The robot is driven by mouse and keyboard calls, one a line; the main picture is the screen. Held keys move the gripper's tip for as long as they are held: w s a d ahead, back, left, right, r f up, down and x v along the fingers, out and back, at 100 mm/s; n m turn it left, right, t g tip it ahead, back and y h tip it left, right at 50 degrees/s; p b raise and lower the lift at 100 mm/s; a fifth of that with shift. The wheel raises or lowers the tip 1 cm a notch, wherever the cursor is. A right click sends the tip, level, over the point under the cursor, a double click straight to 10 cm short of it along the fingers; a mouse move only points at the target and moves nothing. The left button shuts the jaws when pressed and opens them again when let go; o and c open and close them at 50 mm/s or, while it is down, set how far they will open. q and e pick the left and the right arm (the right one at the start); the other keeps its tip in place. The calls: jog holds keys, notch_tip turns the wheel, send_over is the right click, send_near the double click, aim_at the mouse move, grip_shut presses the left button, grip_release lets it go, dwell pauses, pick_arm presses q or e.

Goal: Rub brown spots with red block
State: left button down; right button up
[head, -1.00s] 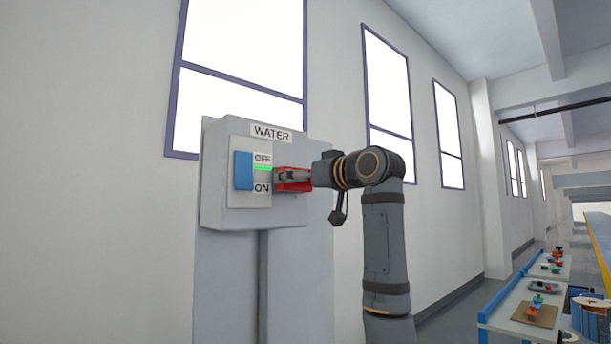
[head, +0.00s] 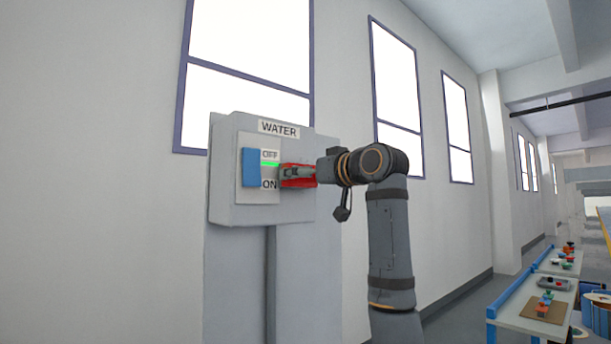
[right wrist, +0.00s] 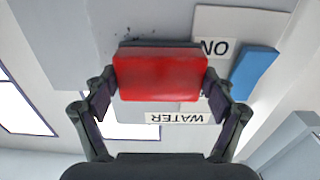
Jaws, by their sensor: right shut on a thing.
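My right gripper (head: 297,173) is shut on the red block (head: 299,184) in front of the grey WATER box (head: 225,205), to the right of its switch panel. In the right wrist view the red block (right wrist: 160,76) sits between both fingers of my right gripper (right wrist: 160,88), with a dark strip along its far edge. Small dark specks, likely the brown spots (right wrist: 130,36), show on the grey surface just beyond the block. Others may be hidden behind it. I cannot tell whether the block touches the surface. My left gripper is in neither view.
A blue switch (head: 250,168) sits on the panel between OFF and ON, with a green line beside it. The box stands by a white wall with windows. Low tables (head: 518,318) with small coloured items stand at the far right.

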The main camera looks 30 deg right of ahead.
jog(key=shift+w, duration=0.2)
jog(key=shift+d, duration=0.1)
jog(key=shift+d+p, duration=0.5)
jog(key=shift+d, duration=1.3)
jog(key=shift+w+a+p, duration=0.2)
jog(key=shift+a+p, duration=0.2)
jog(key=shift+a, duration=0.45)
jog(key=shift+w+a+p, duration=0.15)
jog(key=shift+a+p, duration=0.2)
jog(key=shift+a, duration=0.5)
jog(key=shift+d, duration=0.2)
jog(key=shift+a+r+p, duration=0.1)
jog(key=shift+r+p, duration=0.35)
jog(key=shift+p, duration=0.1)
